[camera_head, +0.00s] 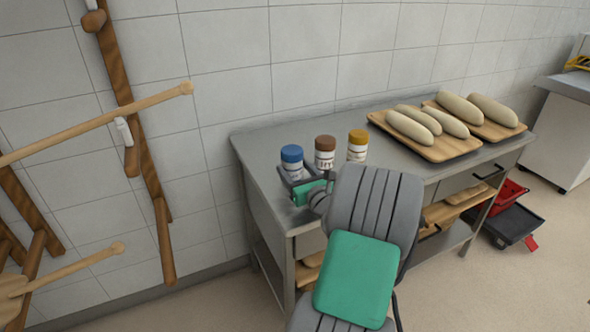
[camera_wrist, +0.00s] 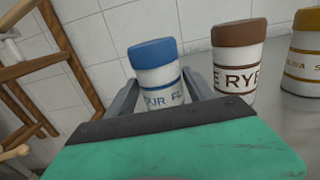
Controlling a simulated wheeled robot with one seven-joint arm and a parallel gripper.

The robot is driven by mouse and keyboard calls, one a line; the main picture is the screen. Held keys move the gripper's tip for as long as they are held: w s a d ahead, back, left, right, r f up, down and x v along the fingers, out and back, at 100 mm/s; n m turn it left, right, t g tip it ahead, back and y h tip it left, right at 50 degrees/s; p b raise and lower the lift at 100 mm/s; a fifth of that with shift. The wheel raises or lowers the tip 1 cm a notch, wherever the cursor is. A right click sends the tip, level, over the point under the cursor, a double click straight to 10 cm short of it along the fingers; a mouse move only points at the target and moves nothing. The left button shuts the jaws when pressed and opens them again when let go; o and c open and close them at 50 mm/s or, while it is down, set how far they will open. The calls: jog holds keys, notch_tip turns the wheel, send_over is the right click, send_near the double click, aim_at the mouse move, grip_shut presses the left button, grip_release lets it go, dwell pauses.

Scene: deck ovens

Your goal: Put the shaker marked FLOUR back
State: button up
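The shaker marked FLOUR (camera_head: 292,161) has a blue lid and a white body. It stands upright on the steel table (camera_head: 258,149) near its left end. In the wrist view the FLOUR shaker (camera_wrist: 157,75) shows part of its lettering, and its lower body is hidden. My gripper (camera_head: 299,180) is at the shaker, with a finger on each side of it in the wrist view (camera_wrist: 163,98). A gap seems to show at the right finger, and I cannot tell whether either finger touches the shaker.
A brown-lidded RYE shaker (camera_head: 325,152) stands close to the right, then a yellow-lidded shaker (camera_head: 357,146). Wooden boards (camera_head: 440,153) with several loaves lie further right. A wooden rack with long-handled peels (camera_head: 125,100) stands at the left. The tiled wall is behind.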

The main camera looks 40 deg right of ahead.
jog(key=shift+o, duration=1.3)
jog(key=shift+r, duration=0.1)
jog(key=v, duration=1.2)
jog(key=shift+r, duration=0.1)
jog(key=w+a+f+n+g+y, duration=0.3)
jog(key=w+a+f+n+y, duration=0.1)
jog(key=a+n, duration=0.55)
jog(key=w+a+f+n+g+y, duration=0.3)
jog(key=a+n+y, duration=0.1)
jog(key=a+n, duration=0.5)
jog(key=s+a+f+n+g, duration=0.2)
jog(key=a+n+g, duration=0.1)
jog(key=a+n, duration=0.2)
jog(key=s+a+f+n+g, duration=0.2)
jog(key=a+n, duration=0.2)
jog(key=a, duration=0.1)
jog(key=s+a+r+n+g+h, duration=0.2)
jog(key=s+a+n+g+h, duration=0.1)
jog(key=s+n, duration=0.7)
jog(key=shift+a+r+n+g, duration=0.2)
jog(key=shift+a+n+g, duration=0.55)
jog(key=shift+n, duration=0.2)
